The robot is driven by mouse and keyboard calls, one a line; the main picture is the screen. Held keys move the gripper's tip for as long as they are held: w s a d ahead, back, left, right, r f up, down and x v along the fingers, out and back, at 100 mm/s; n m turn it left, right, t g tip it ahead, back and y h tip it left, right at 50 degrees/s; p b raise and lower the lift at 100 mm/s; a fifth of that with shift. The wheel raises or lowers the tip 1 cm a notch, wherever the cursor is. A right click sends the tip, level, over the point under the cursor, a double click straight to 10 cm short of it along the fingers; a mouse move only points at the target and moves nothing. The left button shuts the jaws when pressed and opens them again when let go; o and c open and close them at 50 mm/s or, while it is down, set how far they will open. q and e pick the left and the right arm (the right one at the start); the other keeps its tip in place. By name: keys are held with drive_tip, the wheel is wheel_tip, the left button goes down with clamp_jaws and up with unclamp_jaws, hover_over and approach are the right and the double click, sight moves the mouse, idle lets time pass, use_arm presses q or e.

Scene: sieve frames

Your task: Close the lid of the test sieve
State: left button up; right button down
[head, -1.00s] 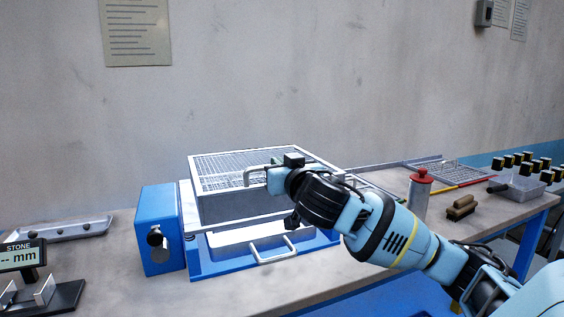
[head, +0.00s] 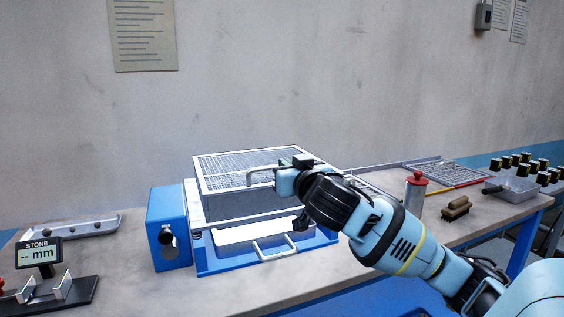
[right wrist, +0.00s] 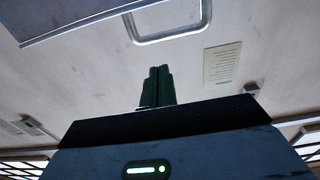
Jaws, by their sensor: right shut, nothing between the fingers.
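The test sieve is a grey box (head: 245,207) on a blue base (head: 215,262). Its mesh-topped lid (head: 250,160) appears to lie flat on the box, but I cannot tell whether it is fully seated. A metal loop handle (head: 258,176) sticks out at the lid's front. My right gripper (head: 284,181) is at the front right of the lid, close beside this handle. In the right wrist view its fingers (right wrist: 158,85) are together and empty, with a loop handle (right wrist: 168,34) beyond their tips. Contact with the handle cannot be told. My left gripper is out of view.
A lower handle (head: 275,248) juts from the sieve's front. A blue box with a knob (head: 168,222) stands at its left, and a stone gauge (head: 40,254) farther left. A red-topped canister (head: 416,195) and a brush (head: 456,208) stand right.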

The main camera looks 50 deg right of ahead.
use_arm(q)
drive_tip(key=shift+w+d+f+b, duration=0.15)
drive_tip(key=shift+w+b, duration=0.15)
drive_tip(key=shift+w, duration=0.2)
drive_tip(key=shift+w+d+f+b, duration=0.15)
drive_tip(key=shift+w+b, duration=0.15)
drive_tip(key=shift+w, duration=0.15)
use_arm(e)
drive_tip(key=s+a+f, duration=0.2)
drive_tip(key=s+f, duration=0.1)
drive_tip(key=s, duration=0.2)
drive_tip(key=shift+a, duration=0.3)
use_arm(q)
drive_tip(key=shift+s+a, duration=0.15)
use_arm(e)
drive_tip(key=shift+f, duration=0.1)
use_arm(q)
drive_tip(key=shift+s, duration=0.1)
